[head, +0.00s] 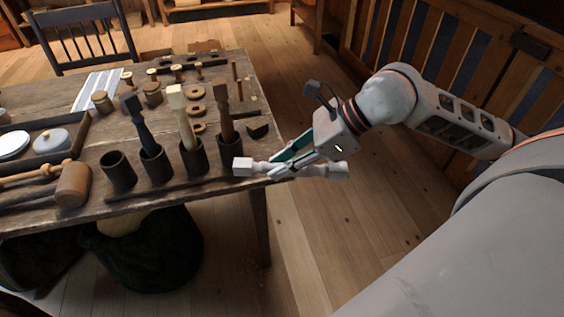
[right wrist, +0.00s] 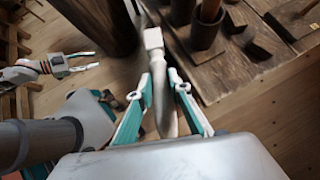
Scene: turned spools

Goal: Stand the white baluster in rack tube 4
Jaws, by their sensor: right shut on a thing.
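The white baluster (head: 243,167) lies roughly level in my right gripper (head: 284,167), at the table's right front corner. Its square end points left in the head view, and its other end sticks out right of the fingers. In the right wrist view the fingers (right wrist: 164,88) close on the baluster (right wrist: 153,39) from both sides. Several dark rack tubes stand in a row. The leftmost tube (head: 118,171) is empty; the others hold a dark baluster (head: 134,112), a pale one (head: 178,103) and a brown one (head: 224,110). No tube numbers are readable. My left gripper (right wrist: 86,60) looks open and empty.
A wooden mallet (head: 73,184) and a tray (head: 72,152) with lidded round things are on the left of the table (head: 150,206). Rings, small spools and a dark block (head: 257,131) lie behind the tubes. The floor right of the table is clear.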

